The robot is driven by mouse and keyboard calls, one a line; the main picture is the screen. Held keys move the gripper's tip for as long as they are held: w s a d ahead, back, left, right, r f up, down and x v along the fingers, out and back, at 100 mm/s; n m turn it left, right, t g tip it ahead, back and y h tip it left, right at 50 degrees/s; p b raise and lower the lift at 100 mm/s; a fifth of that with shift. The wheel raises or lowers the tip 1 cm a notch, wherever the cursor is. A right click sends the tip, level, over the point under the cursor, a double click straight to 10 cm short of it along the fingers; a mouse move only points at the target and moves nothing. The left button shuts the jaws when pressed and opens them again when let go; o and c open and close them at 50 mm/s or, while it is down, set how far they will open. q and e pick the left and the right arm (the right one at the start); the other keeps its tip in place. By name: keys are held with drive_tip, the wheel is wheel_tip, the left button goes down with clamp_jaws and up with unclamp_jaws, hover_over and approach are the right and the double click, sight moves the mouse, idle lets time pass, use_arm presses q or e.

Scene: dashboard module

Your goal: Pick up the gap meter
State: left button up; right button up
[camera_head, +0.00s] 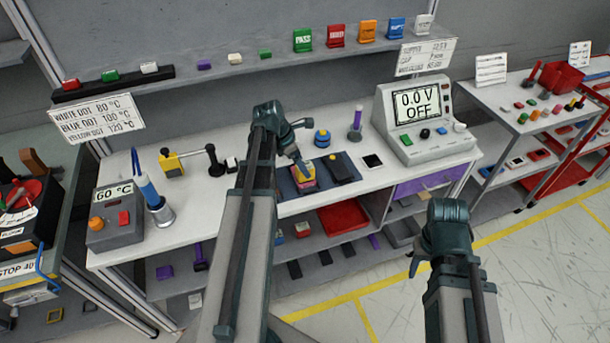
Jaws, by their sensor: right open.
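I cannot tell for sure which object is the gap meter; a flat black hand-size device (341,168) lies on the dark mat on the white bench. Beside it on the mat sits a small module (304,185) with yellow and pink parts. My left gripper (301,167) points down at the module's top; its fingers are too small to show whether they grip it. My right gripper (414,266) is open and empty, in front of the bench over the floor, well away from the mat.
A supply box (418,117) reading 0.0 V OFF stands at the bench's right. A 60 °C box (115,217) and a blue-handled iron (150,192) in its stand are at the left. A blue round part (322,138) and purple-handled tool (357,122) stand behind the mat.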

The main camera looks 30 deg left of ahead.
use_arm(q)
drive_tip(key=b+x, duration=0.3)
drive_tip(key=x, duration=0.1)
drive_tip(key=shift+s+a+f, duration=0.1)
drive_tip(key=shift+s+f, duration=0.05)
drive_tip(key=shift+f, duration=0.05)
drive_tip(key=shift+r, duration=0.1)
clamp_jaws()
